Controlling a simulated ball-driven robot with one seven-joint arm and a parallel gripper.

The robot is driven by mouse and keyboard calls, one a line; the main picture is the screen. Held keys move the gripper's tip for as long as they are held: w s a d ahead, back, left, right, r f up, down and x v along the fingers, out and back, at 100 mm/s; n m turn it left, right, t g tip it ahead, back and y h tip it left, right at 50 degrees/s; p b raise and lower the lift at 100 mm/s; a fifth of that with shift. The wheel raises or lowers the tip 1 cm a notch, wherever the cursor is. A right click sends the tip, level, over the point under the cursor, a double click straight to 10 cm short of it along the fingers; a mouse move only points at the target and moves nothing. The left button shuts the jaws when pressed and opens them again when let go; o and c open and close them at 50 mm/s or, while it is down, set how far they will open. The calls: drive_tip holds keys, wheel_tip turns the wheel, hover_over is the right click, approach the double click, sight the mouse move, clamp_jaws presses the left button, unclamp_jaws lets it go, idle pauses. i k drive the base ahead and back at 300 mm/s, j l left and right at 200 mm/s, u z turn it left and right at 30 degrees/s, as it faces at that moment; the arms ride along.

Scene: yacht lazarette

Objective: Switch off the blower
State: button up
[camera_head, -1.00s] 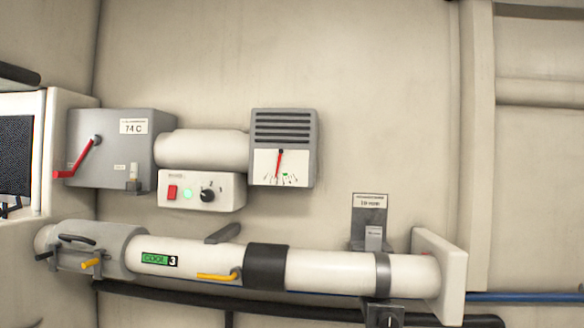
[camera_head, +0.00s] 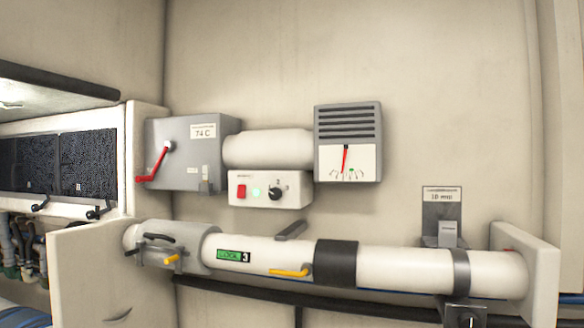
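The blower's control box (camera_head: 270,189) is a small white panel on the wall. The needle stands near vertical. My gripper is not in view.
A white pipe (camera_head: 400,267) with yellow handles and a green label runs below the control box. A white panel (camera_head: 90,275) and an open compartment with dark filters (camera_head: 85,163) stand at left. The wall above is clear.

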sight(241, 192)
drive_tip(key=i+j, duration=0.25)
drive_tip(key=i, duration=0.15)
drive_tip(key=i+j+u, duration=0.1)
drive_tip(key=i+j, duration=0.15)
drive_tip(key=i, duration=0.2)
drive_tip(key=i+j, duration=0.25)
drive_tip(key=i, duration=0.15)
drive_tip(key=i+j+u, duration=0.1)
drive_tip(key=i, duration=0.35)
drive_tip(key=j, duration=0.15)
